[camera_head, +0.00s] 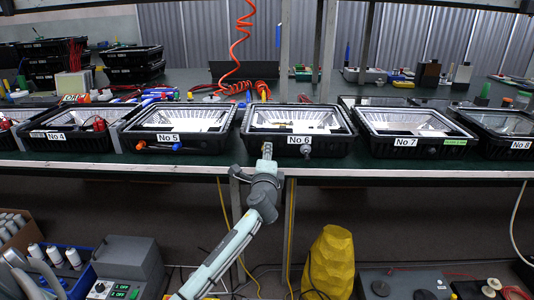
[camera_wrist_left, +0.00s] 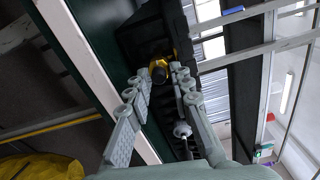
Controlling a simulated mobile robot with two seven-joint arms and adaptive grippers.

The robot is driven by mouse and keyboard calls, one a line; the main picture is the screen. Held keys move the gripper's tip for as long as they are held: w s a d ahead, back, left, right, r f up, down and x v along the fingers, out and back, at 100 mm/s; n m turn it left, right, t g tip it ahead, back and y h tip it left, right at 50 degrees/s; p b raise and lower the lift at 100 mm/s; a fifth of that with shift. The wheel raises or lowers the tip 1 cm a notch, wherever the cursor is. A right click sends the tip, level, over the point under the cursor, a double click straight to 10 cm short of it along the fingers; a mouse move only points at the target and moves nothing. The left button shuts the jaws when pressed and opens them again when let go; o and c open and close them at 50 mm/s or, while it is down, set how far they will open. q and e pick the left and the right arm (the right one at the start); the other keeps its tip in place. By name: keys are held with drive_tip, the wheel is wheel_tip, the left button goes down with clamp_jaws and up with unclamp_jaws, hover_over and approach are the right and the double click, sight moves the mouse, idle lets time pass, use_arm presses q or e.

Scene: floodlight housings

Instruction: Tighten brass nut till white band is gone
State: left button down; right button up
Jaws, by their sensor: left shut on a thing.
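My left gripper (camera_head: 267,150) is at the front edge of the black housing marked No 6 (camera_head: 343,147), left of its label. In the left wrist view the two grey fingers (camera_wrist_left: 160,74) are closed around a small brass-yellow nut (camera_wrist_left: 157,63) with a dark part at its near side. The nut sits at the housing's dark wall (camera_wrist_left: 140,38). In the head view the gripper hides the nut. I cannot make out a white band in either view. My right gripper is not in view.
A silver knob (camera_head: 306,151) sticks out of the same front wall, right of the gripper; it also shows in the wrist view (camera_wrist_left: 182,130). Housings No 5 (camera_head: 218,145) and No 7 (camera_head: 377,150) flank it. The bench edge (camera_head: 400,173) runs below.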

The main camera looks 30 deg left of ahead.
use_arm(q)
drive_tip(key=m, duration=0.3)
drive_tip(key=shift+f+m, duration=0.1)
drive_tip(key=shift+m, duration=0.3)
drive_tip(key=m, duration=0.4)
drive_tip(key=shift+a+f+m, duration=0.1)
drive_tip(key=shift+m, duration=0.2)
drive_tip(key=m, duration=0.3)
drive_tip(key=shift+s+m, duration=0.1)
drive_tip(key=shift+m, duration=0.2)
drive_tip(key=m, duration=0.4)
drive_tip(key=shift+a, duration=0.1)
drive_tip(key=shift+m, duration=0.3)
drive_tip(key=c, duration=1.3)
unclamp_jaws()
drive_tip(key=shift+c, duration=0.2)
drive_tip(key=v, duration=1.2)
